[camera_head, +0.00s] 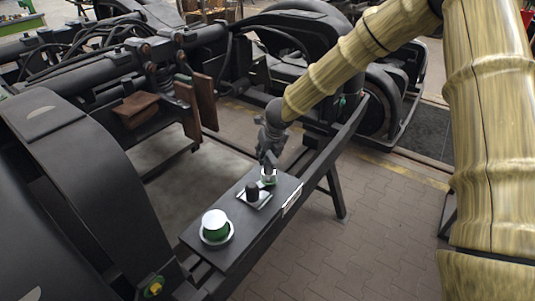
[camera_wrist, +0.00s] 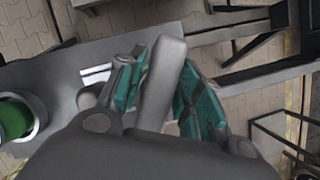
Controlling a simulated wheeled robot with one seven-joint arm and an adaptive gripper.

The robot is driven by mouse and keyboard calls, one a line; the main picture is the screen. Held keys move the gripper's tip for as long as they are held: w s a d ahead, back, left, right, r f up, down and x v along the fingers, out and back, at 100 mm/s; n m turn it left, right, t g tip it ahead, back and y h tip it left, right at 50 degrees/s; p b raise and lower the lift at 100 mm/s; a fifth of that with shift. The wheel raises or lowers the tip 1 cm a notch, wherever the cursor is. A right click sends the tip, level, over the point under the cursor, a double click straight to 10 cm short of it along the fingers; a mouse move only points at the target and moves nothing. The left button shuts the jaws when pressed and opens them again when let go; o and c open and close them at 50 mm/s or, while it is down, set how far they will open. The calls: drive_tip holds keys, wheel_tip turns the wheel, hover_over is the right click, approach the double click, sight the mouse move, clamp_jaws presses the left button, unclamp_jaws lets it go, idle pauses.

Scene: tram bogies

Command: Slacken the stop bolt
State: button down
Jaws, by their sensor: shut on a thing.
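A dark plate (camera_head: 222,198) lies on the bogie frame in the head view. At its far end a small silver and green fitting (camera_head: 269,178), which looks like the stop bolt, stands under my gripper (camera_head: 268,160). My gripper points down and is shut on it; the fingers hide its top.
A black knob (camera_head: 253,188) on a silver base stands close to my gripper. A green cylinder with a white top (camera_head: 215,224) stands at the plate's near end; it also shows in the wrist view (camera_wrist: 14,118). Brown blocks (camera_head: 187,110) hang to the left.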

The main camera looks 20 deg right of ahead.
drive_tip(key=shift+a+n+y+p, duration=0.1)
drive_tip(key=shift+n+y+p, duration=0.6)
drive_tip(key=shift+p, duration=1.8)
drive_tip(key=shift+a+n+g+p, duration=0.15)
drive_tip(key=shift+n+g+p, duration=0.25)
drive_tip(key=shift+n+p, duration=2.15)
